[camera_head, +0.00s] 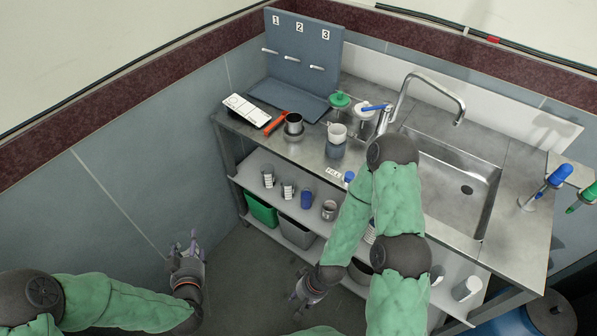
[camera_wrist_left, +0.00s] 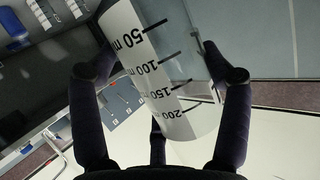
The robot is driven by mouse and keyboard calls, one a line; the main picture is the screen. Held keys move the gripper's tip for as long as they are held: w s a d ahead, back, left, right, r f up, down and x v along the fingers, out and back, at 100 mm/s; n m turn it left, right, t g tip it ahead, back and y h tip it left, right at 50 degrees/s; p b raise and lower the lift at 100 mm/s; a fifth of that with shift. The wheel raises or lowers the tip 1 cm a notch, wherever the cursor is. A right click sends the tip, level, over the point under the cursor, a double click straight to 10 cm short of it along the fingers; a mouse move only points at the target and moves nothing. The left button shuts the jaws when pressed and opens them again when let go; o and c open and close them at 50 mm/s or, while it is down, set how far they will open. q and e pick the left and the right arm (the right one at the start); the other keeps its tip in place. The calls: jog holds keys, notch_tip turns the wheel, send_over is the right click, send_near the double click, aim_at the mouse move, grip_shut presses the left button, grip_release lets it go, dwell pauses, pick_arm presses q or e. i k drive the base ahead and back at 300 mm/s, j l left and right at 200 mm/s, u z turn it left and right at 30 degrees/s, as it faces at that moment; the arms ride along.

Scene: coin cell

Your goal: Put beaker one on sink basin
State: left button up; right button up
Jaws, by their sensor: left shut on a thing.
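A clear and white beaker with black volume marks fills the middle of the left wrist view (camera_wrist_left: 160,70). My left gripper (camera_wrist_left: 168,80) is shut on it, with fingers on both sides. In the head view my left gripper (camera_head: 187,250) is over the floor at the lower left, well away from the counter; the beaker is hard to make out there. The metal sink basin (camera_head: 440,180) is sunk into the right part of the counter and looks empty. My right gripper (camera_head: 306,296) hangs low in front of the shelves; its fingers are too small to judge.
The steel counter (camera_head: 300,155) carries a numbered blue rack (camera_head: 300,50), a white cup (camera_head: 337,132), a dark metal cup (camera_head: 293,126) and a green-lidded jar (camera_head: 340,108). A faucet (camera_head: 440,88) arches over the sink. My right arm crosses the counter's front edge. Shelves below hold several cups.

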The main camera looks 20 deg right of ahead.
aim_at(423, 185)
jog(key=k+z, duration=0.1)
jog(key=z, duration=0.3)
jog(key=k+z, duration=0.1)
jog(key=z, duration=0.3)
jog(key=l+z, duration=0.1)
jog(key=z, duration=0.35)
jog(key=k+l+z, duration=0.1)
jog(key=z, duration=0.3)
